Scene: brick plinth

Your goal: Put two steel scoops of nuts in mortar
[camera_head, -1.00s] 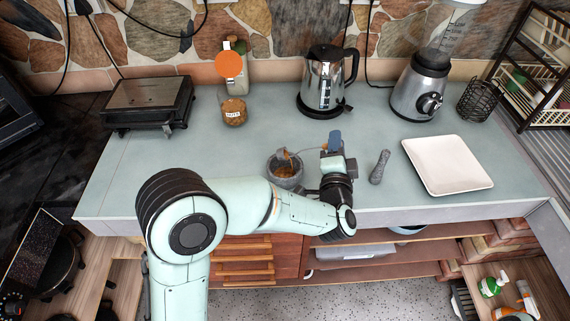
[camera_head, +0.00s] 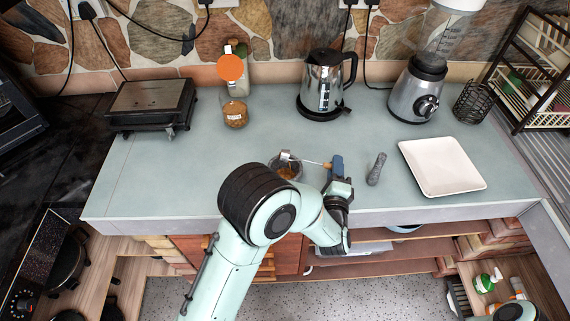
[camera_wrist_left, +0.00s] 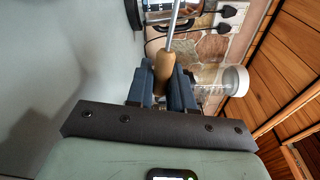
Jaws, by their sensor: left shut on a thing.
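My left gripper (camera_head: 338,172) is shut on the wooden handle of the steel scoop (camera_head: 287,155). In the left wrist view the wooden handle (camera_wrist_left: 164,70) sits between the blue fingers (camera_wrist_left: 162,92), with the metal shaft running up out of frame. In the head view the scoop's bowl is over the rim of the grey mortar (camera_head: 298,174). Brown nuts (camera_head: 286,173) show inside the mortar; my arm hides its lower front. A glass jar of nuts (camera_head: 235,113) stands at the back left of the counter. My right gripper does not show.
A pestle (camera_head: 376,170) and a pale square plate (camera_head: 441,167) lie right of the gripper. A kettle (camera_head: 321,87), blender (camera_head: 417,92) and wire basket (camera_head: 472,103) stand behind. A black scale-like appliance (camera_head: 150,103) is at left. The left counter (camera_head: 160,180) is clear.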

